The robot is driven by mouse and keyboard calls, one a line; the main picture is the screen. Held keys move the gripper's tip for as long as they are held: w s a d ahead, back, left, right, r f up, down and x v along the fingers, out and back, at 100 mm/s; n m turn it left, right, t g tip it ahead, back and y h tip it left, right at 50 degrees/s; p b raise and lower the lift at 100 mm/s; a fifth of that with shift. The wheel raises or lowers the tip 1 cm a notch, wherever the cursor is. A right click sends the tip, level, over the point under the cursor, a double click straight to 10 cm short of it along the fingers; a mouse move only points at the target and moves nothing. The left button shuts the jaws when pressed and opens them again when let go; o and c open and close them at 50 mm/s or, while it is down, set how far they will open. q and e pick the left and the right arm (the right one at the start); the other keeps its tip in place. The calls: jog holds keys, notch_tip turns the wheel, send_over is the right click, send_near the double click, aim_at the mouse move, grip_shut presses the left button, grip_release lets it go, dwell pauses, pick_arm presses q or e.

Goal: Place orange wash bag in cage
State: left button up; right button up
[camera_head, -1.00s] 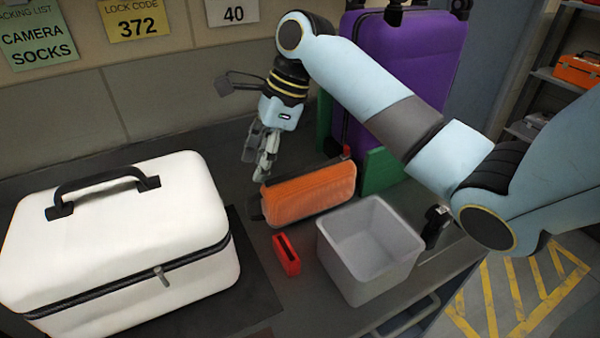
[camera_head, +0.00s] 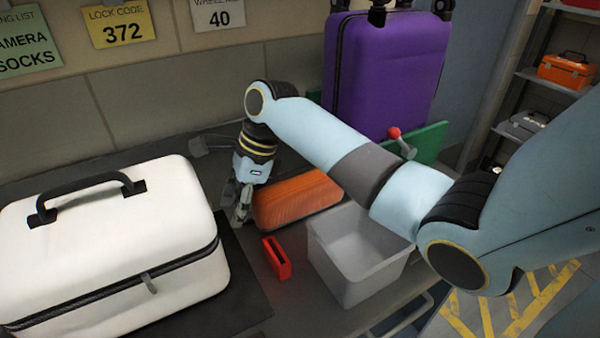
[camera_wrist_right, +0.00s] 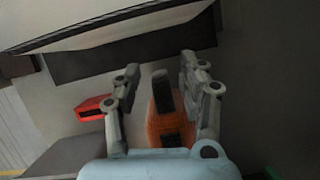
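The orange wash bag (camera_head: 297,201) lies on the dark worktop, between the wall and a grey open bin. My right gripper (camera_head: 242,212) points down at the bag's left end, and my right forearm passes above the bag's right end. In the right wrist view, the gripper (camera_wrist_right: 160,70) is open, with the orange bag (camera_wrist_right: 165,127) and its dark end tab between the two fingers as seen from there. I cannot tell whether the fingers touch it. No cage can be made out. My left gripper is not in view.
A white case (camera_head: 110,235) fills the left side. A small red block (camera_head: 276,258) and the grey bin (camera_head: 335,267) stand in front of the bag. A purple suitcase (camera_head: 390,65), a green panel (camera_head: 430,143) and a red-knobbed lever (camera_head: 396,134) are behind my right arm.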

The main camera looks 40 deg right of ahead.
grip_shut()
jog(key=shift+r, duration=0.15)
dwell(0.4)
